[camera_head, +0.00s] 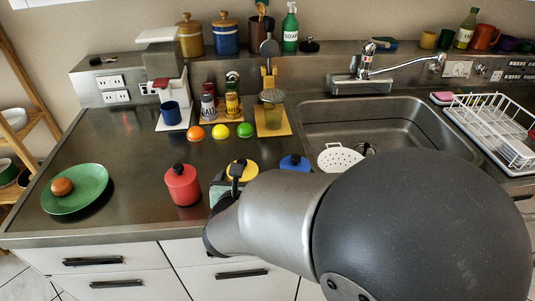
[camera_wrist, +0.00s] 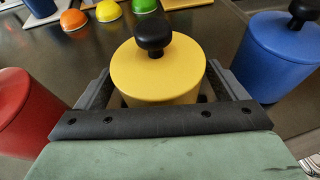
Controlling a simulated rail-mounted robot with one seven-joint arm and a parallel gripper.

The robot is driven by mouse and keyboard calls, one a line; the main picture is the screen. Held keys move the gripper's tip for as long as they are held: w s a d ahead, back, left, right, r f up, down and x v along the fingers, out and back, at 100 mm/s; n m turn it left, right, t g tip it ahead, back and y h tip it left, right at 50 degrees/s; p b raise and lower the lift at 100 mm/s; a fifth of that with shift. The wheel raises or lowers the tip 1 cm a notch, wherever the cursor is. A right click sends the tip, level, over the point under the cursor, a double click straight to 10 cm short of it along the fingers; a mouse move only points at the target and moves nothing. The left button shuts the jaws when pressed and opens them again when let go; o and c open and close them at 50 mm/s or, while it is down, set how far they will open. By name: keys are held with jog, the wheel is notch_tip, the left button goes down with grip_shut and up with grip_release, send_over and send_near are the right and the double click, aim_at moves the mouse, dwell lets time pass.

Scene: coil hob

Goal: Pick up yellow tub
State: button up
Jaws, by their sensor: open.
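The yellow tub (camera_wrist: 160,72) has a flat round lid with a black knob and stands upright on the counter. In the head view the yellow tub (camera_head: 250,172) is partly hidden by my arm. My gripper (camera_wrist: 157,80) is open, with one dark finger on the left and one on the right of the tub. The tub sits between the fingers; I cannot tell whether either touches it. In the head view my gripper is mostly hidden behind my own arm.
A red tub (camera_head: 182,184) stands close on the left and a blue tub (camera_head: 294,164) close on the right. A green plate (camera_head: 92,194) is at far left; the sink (camera_head: 400,110) is at right.

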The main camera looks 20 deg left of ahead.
jog(key=c, duration=1.2)
jog(key=shift+c, duration=0.6)
jog(key=shift+r, duration=0.15)
